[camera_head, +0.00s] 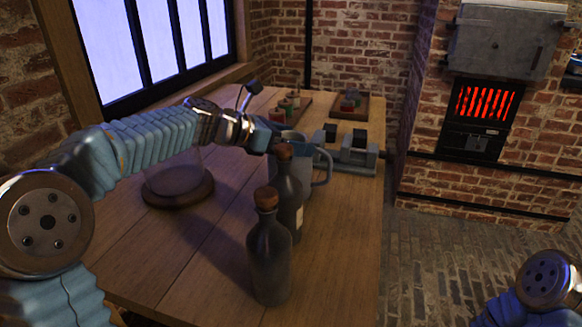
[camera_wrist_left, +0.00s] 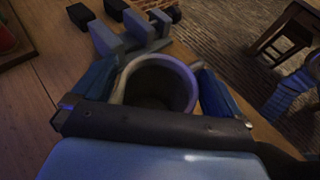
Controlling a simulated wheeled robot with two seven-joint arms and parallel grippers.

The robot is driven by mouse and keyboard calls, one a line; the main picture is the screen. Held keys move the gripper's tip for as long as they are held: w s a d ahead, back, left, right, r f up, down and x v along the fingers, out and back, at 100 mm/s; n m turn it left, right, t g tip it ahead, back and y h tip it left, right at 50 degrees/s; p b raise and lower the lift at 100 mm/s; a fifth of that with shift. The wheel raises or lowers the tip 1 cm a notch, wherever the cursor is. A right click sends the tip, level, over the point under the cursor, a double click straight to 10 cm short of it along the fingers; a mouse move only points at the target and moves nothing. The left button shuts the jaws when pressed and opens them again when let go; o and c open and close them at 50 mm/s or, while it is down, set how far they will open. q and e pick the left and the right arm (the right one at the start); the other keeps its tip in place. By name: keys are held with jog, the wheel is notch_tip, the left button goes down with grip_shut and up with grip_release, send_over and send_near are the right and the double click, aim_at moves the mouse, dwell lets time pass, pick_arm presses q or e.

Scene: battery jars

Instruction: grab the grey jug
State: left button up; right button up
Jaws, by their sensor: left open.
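The grey jug (camera_head: 308,182) stands on the wooden table, partly hidden behind two dark bottles, with its handle toward the right. In the left wrist view I look down into its open round mouth (camera_wrist_left: 155,85). My left gripper (camera_head: 268,141) is at the jug's top, reaching in from the left. In the left wrist view its open fingers (camera_wrist_left: 160,92) lie on either side of the jug's mouth. I cannot tell whether either finger touches the jug. My right gripper is out of view; only part of my right arm shows at lower right.
Two corked bottles, a front one (camera_head: 270,265) and one behind it (camera_head: 289,200), stand close before the jug. A grey metal device (camera_head: 357,153) is just behind it. A round wooden base (camera_head: 176,190) under clear glass stands left. Trays of small jars are at the back.

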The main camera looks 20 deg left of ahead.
pick_arm(q)
jog(key=c, duration=1.4)
jog(key=shift+r, duration=0.1)
